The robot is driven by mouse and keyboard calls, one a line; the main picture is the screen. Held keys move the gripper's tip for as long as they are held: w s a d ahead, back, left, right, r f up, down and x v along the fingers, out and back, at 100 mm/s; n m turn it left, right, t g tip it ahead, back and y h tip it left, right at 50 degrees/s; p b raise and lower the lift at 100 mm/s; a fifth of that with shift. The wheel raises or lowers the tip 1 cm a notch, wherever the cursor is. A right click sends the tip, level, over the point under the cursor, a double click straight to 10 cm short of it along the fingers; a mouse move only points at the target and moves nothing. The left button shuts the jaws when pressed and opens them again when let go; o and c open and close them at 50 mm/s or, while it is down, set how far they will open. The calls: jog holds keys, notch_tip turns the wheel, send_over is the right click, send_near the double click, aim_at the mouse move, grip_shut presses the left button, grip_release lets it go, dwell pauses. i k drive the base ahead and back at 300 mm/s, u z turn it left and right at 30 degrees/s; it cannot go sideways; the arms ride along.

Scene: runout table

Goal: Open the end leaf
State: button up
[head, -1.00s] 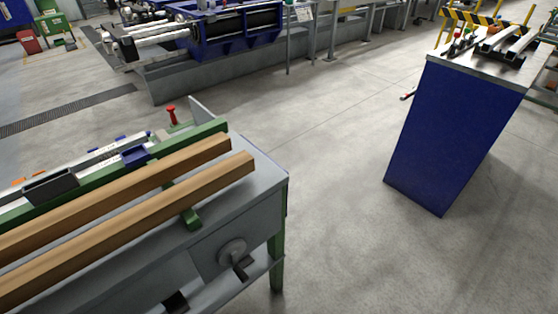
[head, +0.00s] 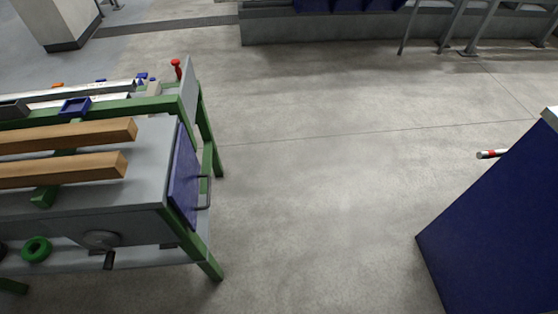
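The runout table (head: 150,172) stands at the left in the head view, a grey top on a green frame. The end leaf (head: 185,178) is a blue panel that hangs down at the table's right end, below the top's edge. A dark bar handle (head: 206,192) sticks out from its outer side. My gripper is not in view, so its state and its place relative to the leaf do not show.
Two wooden beams (head: 70,170) lie on the table. A red knob (head: 176,68) stands at its far corner. A blue cabinet (head: 500,225) stands at the right, with a red-and-white rod end (head: 490,154) beside it. The floor (head: 320,200) between is clear.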

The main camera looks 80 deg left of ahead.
aim_at(184, 187)
jog(key=i, duration=1.15)
jog(key=u, duration=3.85)
